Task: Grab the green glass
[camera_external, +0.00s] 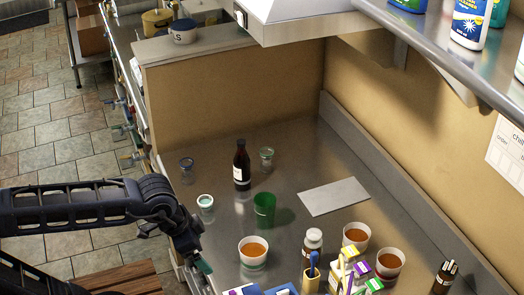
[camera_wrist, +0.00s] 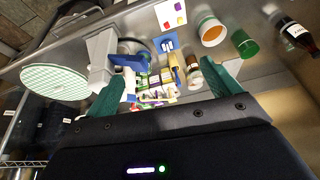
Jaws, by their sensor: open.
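The green glass (camera_external: 264,207) stands upright on the steel counter, right of the dark bottle's base and behind a white cup of brown liquid. In the wrist view the green glass (camera_wrist: 244,43) is at the upper right, beyond the right finger and outside the jaws. My gripper (camera_external: 203,266) is at the counter's left edge, in front and to the left of the glass, and apart from it. In the wrist view my gripper's (camera_wrist: 164,75) two green fingers are spread wide. No object is clearly held between them.
A dark bottle (camera_external: 241,166) and small jars (camera_external: 206,202) stand near the glass. A white cup (camera_external: 253,251) is in front of it. Cartons (camera_external: 357,262), more cups (camera_external: 390,263) and a white-capped bottle (camera_external: 313,241) crowd the front right. A flat grey sheet (camera_external: 334,197) lies to the right.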

